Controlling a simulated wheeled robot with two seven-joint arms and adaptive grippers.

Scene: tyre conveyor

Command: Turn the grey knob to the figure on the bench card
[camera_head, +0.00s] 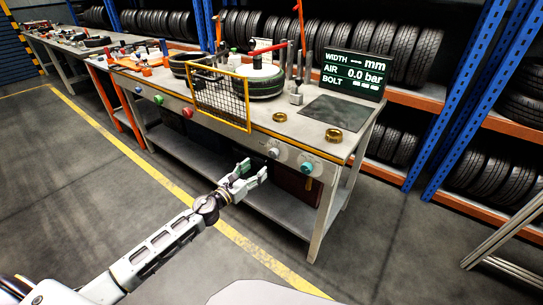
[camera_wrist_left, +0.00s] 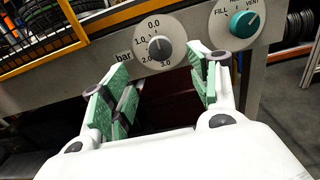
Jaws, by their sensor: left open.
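The grey knob (camera_head: 274,152) sits on the bench's front panel. In the left wrist view the grey knob (camera_wrist_left: 153,48) is centred on a white dial marked bar, with 0.0 at the top, 1.0 and 2.0 at the left and 3.0 at lower right. Its light pointer line appears to face up, near 0.0. My left gripper (camera_head: 253,172) is open and empty in front of the panel, apart from the knob, its green-padded fingers either side of the dial's lower part. A whitish card (camera_head: 262,46) stands behind the tyre; its figure is unreadable. My right gripper is out of view.
A teal FILL/VENT knob (camera_wrist_left: 244,24) is right of the dial. A yellow mesh guard (camera_head: 221,97) stands at the bench edge, near a tyre (camera_head: 262,84). The display (camera_head: 353,74) reads AIR 0.0 bar. The floor before the bench is clear.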

